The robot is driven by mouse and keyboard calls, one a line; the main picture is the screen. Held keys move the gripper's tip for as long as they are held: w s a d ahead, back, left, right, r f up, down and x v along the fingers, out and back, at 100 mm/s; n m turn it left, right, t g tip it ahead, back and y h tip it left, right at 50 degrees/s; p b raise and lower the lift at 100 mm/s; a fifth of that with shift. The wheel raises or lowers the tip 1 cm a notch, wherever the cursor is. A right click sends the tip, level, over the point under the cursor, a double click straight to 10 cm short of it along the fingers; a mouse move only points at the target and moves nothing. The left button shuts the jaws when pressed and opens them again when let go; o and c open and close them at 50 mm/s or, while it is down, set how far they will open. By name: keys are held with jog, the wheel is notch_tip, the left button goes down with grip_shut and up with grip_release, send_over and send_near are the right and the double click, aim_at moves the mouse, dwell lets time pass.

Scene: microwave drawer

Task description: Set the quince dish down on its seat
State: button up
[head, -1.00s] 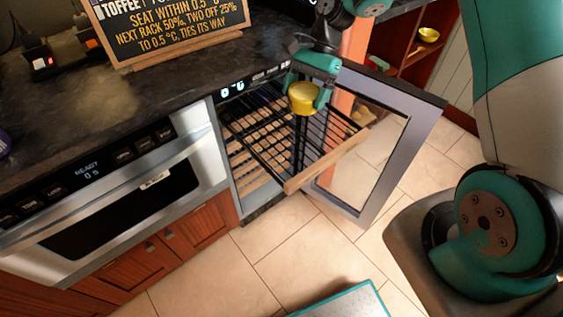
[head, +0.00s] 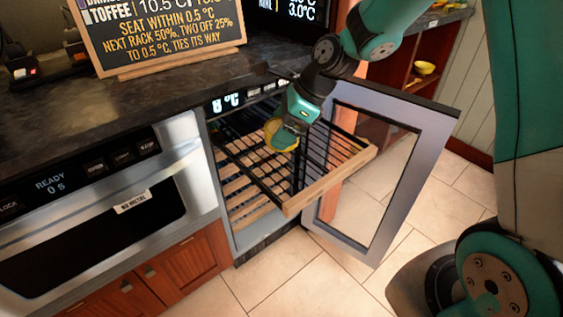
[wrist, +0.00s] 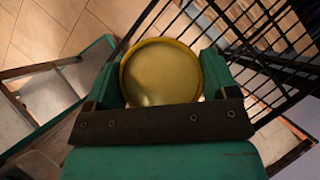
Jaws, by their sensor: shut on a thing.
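The quince dish is a round yellow dish (head: 279,136), partly hidden behind my gripper in the head view. In the wrist view the dish (wrist: 160,72) sits between the two teal fingers of my gripper (wrist: 160,80), which is shut on it. My gripper (head: 287,138) is over the pulled-out wire rack (head: 330,186) of the open cooler, towards the rack's back left part. The rack has black wires and a wooden front bar. I cannot tell whether the dish touches the wires. The exact seat is not distinguishable.
The cooler's glass door (head: 432,150) stands open to the right of the rack. More wooden-slatted racks lie below. A chalkboard sign (head: 160,35) stands on the dark counter (head: 110,100). Another yellow dish (head: 425,68) sits on a shelf at the back right. Tiled floor is clear in front.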

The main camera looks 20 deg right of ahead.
notch_tip(320, 180, down, 8)
jog(key=shift+f+b, duration=0.1)
jog(key=shift+b, duration=0.55)
jog(key=o, duration=1)
jog(key=p+v, duration=0.2)
jog(key=v, duration=0.9)
jog(key=s+a+r+n, duration=0.3)
jog(key=s+n, duration=0.4)
jog(key=n, duration=0.2)
jog(key=s+a+r+n+g+h, duration=0.1)
jog(key=s+a+r+n, duration=0.2)
jog(key=s+n, duration=0.5)
jog(key=s+a+r+n+g+h, duration=0.1)
jog(key=s+a+r+n, duration=0.2)
jog(key=s+n, duration=0.4)
jog(key=a+n, duration=0.1)
jog(key=n, duration=0.4)
jog(key=shift+s+r, duration=0.3)
jog(key=shift+r, duration=0.1)
